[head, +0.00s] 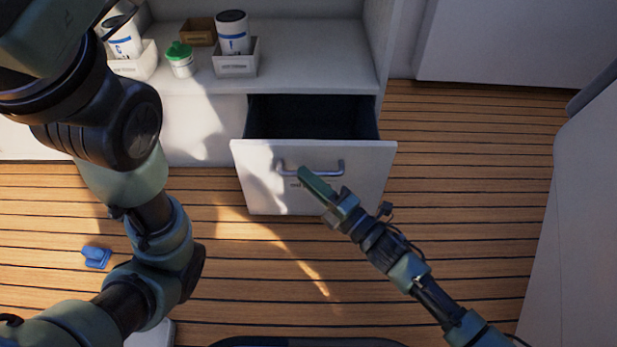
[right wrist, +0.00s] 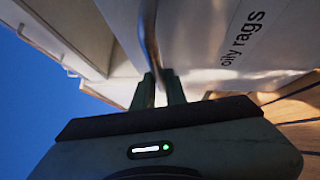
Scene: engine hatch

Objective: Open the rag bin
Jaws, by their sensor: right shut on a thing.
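The rag bin (head: 250,170) is a white pull-out drawer in the low cabinet. It stands well out from the cabinet, and its dark inside (head: 312,117) shows from above, with no contents that I can make out. Its front reads "oily rags" (right wrist: 242,38) in the right wrist view. A grey metal handle (head: 287,173) runs across the front and also shows in the right wrist view (right wrist: 148,35). My right gripper (head: 309,177) is shut on the handle near its middle; its fingers (right wrist: 161,88) sit either side of the bar. My left gripper is out of view.
On the cabinet top stand white containers (head: 233,35), a green-lidded jar (head: 180,60), small white bins (head: 236,66) and a brown box (head: 198,32). A blue object (head: 96,257) lies on the wooden floor (head: 460,160). The floor before the drawer is clear. A white panel (head: 590,220) stands at right.

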